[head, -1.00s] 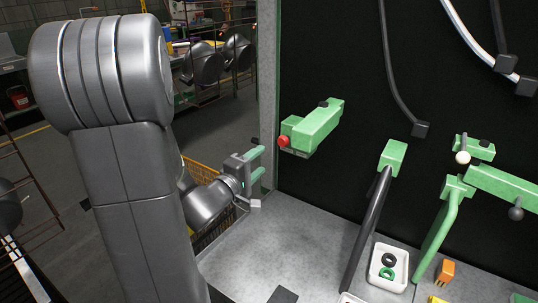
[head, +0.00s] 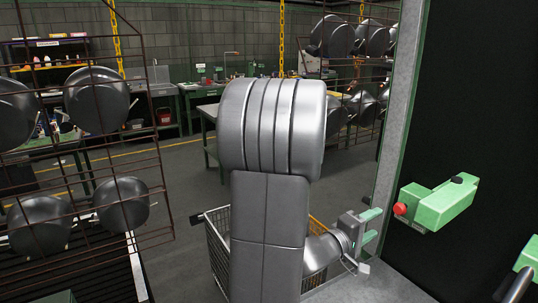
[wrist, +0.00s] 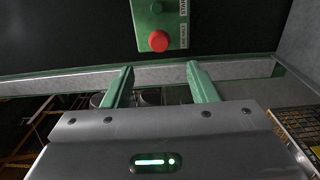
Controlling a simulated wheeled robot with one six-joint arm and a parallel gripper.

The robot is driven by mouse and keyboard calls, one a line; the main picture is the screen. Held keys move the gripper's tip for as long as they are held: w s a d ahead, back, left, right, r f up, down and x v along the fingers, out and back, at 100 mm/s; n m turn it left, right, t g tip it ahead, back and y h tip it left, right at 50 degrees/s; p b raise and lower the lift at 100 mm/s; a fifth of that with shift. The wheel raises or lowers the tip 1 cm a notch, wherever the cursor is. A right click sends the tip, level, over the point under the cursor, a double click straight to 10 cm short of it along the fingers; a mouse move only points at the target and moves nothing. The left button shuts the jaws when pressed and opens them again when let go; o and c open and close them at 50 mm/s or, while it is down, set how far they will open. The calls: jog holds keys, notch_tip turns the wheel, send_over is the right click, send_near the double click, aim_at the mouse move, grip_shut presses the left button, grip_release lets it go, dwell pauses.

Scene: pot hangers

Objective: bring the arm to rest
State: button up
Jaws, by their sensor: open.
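My gripper (head: 371,228) shows at the right of centre in the head view, beside the end of my folded arm. Its two green fingers are apart with nothing between them. In the wrist view my gripper (wrist: 160,84) has the same two green fingers spread and empty. A green control box (head: 444,204) with a red button (head: 400,209) is on the dark panel to the right of the gripper, apart from it. The box (wrist: 160,14) and red button (wrist: 159,41) also show at the top of the wrist view, beyond the fingertips.
A grey post (head: 400,110) edges the dark panel (head: 480,100). A grey work surface (head: 370,288) lies below the gripper. A wire cart (head: 218,262) stands behind my arm. Pots hang on a wire rack (head: 165,190) at left. The floor between is open.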

aim_at(397, 210)
jog(key=x, duration=1.1)
jog(key=shift+w+d+f, duration=0.1)
jog(key=shift+w+d, duration=0.05)
jog(key=shift+d, duration=0.15)
jog(key=shift+a, duration=0.3)
